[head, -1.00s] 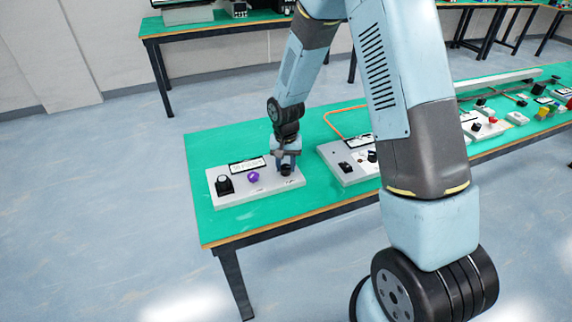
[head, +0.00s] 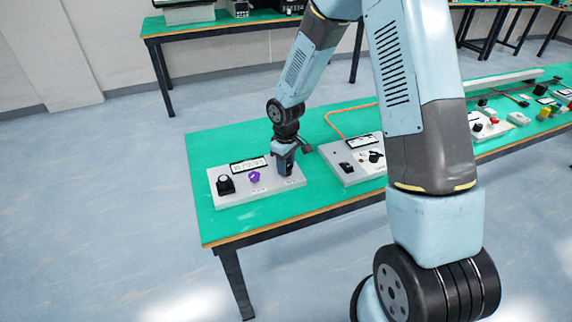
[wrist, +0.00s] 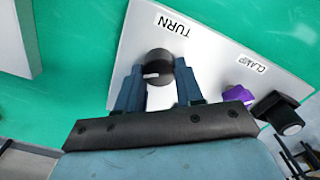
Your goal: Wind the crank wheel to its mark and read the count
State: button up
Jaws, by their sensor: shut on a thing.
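A light grey panel (head: 240,197) lies on the left end of the green table; it also fills much of the wrist view (wrist: 215,45). The round black knob (wrist: 157,62) with a white mark on its side stands beside the label TURN (wrist: 172,25). My gripper (wrist: 158,82) is shut on this knob, one finger on each side. In the head view my gripper (head: 284,166) is over the panel's right end and hides the knob. A purple knob (head: 254,176) and a black knob (head: 226,185) stand to its left.
A white display sign (head: 249,165) stands at the panel's back edge; its text is too small to read. A second panel (head: 350,175) with dark controls is close on the right. Bare green table (head: 225,140) lies behind the panel.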

jog(key=n, duration=0.5)
jog(key=shift+w+r+n, duration=0.1)
jog(key=shift+n, duration=0.2)
jog(key=n, duration=0.5)
jog(key=shift+n, duration=0.3)
jog(key=o, duration=1)
jog(key=shift+s, duration=0.2)
jog(key=shift+o, duration=0.2)
notch_tip(320, 180, up, 14)
jog(key=shift+f, duration=0.2)
